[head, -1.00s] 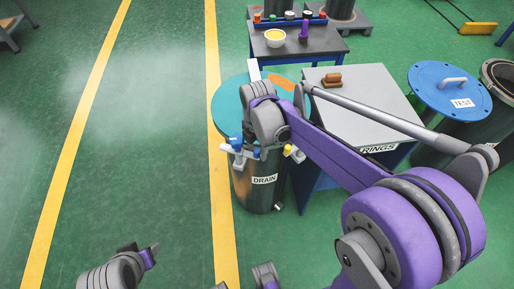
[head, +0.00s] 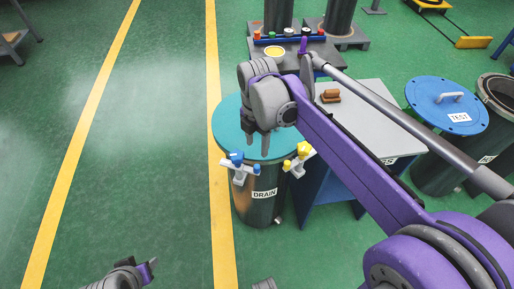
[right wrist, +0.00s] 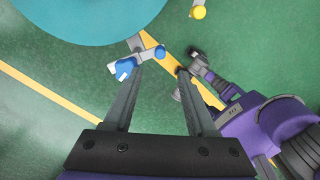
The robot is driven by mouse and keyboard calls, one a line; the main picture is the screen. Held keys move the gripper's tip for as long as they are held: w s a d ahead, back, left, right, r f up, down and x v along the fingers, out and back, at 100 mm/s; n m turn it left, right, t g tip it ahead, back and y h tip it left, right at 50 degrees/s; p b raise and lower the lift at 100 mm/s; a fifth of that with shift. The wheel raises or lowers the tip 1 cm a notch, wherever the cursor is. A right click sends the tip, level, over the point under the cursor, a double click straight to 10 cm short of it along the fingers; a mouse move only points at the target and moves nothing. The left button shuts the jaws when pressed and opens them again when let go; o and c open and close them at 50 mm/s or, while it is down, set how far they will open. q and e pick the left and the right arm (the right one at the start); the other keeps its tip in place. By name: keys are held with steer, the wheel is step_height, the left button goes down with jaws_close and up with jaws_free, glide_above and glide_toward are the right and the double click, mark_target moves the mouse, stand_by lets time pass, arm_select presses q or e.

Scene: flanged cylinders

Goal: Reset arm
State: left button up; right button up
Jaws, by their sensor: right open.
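My right gripper (head: 258,145) is in the middle of the head view, fingers pointing down over the teal lid (head: 228,128) of the drum labelled DRAIN (head: 262,205). In the right wrist view its two fingers (right wrist: 160,75) are spread apart with nothing between them. A clamp with a blue knob (head: 238,160) and one with a yellow knob (head: 303,150) sit at the lid's front rim. The blue clamp also shows beside the left finger in the right wrist view (right wrist: 125,69). My left gripper (head: 148,270) is partly visible at the lower left; its jaw gap is unclear.
A blue-lidded TEST drum (head: 445,105) is farther right. Another table (head: 290,60) with coloured items is behind.

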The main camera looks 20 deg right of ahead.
stand_by(0.5)
steer(key=s+a+f+m+t+p, duration=0.1)
steer(key=s+f+m+t+p, duration=0.1)
steer(key=s+m, duration=0.5)
steer(key=s+f+m+t+p, duration=0.2)
steer(key=s+m, duration=0.6)
steer(key=m, duration=0.7)
steer(key=shift+a+f+t, duration=0.15)
steer(key=shift+a+t, duration=0.25)
steer(key=shift+t, duration=0.3)
